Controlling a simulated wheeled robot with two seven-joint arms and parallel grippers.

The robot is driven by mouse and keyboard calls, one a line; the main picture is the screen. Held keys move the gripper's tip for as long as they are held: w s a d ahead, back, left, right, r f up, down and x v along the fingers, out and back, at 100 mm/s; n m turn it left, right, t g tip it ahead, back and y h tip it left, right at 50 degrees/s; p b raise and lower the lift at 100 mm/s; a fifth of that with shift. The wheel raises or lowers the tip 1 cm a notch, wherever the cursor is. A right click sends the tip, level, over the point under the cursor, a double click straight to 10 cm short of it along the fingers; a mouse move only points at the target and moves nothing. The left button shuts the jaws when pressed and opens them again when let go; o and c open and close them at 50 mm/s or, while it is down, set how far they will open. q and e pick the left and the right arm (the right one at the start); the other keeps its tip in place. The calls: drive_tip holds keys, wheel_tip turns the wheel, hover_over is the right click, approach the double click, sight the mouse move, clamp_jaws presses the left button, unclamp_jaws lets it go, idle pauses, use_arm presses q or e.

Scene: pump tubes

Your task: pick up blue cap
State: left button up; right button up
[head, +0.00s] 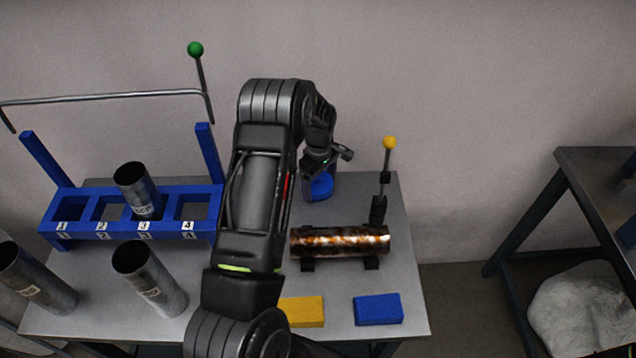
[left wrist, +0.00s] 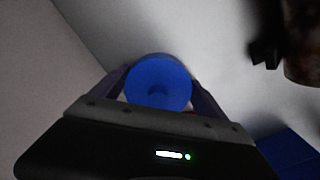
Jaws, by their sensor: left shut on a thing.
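The blue cap (head: 320,186) is at the back of the grey table, under my left gripper (head: 326,168). In the left wrist view the round blue cap (left wrist: 158,82) sits between the two fingers of my left gripper (left wrist: 160,90), which is shut on it. A faint darker spot shows at the middle of its face. I cannot tell whether the cap touches the table. My right gripper is not in view.
A rusty copper-coloured tube (head: 340,242) lies on black supports, close right of my left arm. A yellow-ball lever (head: 389,143) stands behind it. A blue numbered rack (head: 90,236) holds one metal tube (head: 140,190). Yellow (head: 303,311) and blue blocks (head: 378,308) lie in front.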

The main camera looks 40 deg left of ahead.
sight(320, 178)
use_arm(q)
wheel_tip(320, 178, up, 10)
drive_tip(key=shift+b, duration=0.85)
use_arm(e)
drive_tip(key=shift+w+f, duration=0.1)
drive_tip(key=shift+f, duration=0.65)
use_arm(q)
drive_tip(key=shift+d, duration=0.1)
